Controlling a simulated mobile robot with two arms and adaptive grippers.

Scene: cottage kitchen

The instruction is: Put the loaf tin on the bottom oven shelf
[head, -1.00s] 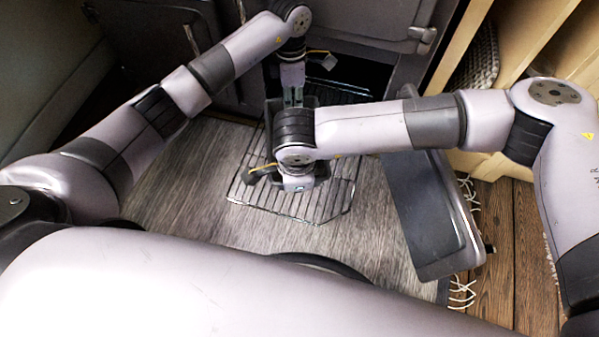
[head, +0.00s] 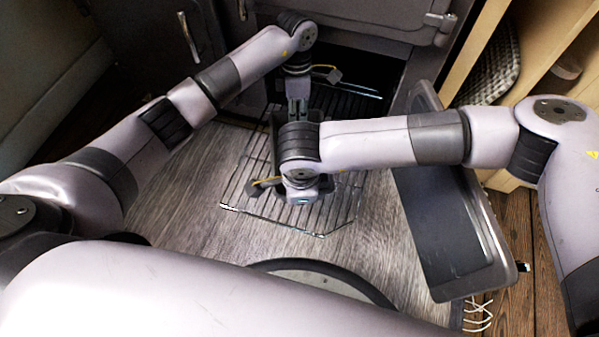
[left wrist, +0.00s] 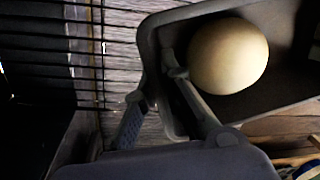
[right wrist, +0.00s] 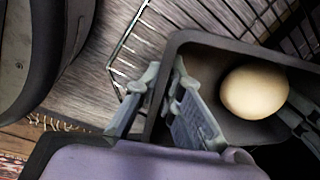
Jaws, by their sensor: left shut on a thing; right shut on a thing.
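The dark loaf tin (left wrist: 153,75) holds a pale, round, smooth lump (left wrist: 228,56). In the head view my arms mostly hide the tin (head: 262,140). My left gripper (head: 297,108) is shut on the tin's wall at the oven-side end. My right gripper (right wrist: 163,92) is shut on the tin's wall at the end nearer me. The tin (right wrist: 215,42) is over a wire oven shelf (head: 335,207), which sticks out of the oven low above the floor. I cannot tell whether the tin touches the wires.
The oven door (head: 455,235) stands open to the right of the shelf. More wire shelf shows inside the dark oven opening (head: 350,70). A grey mat (head: 190,200) covers the floor in front. A woven basket (head: 497,65) stands in the wooden unit at right.

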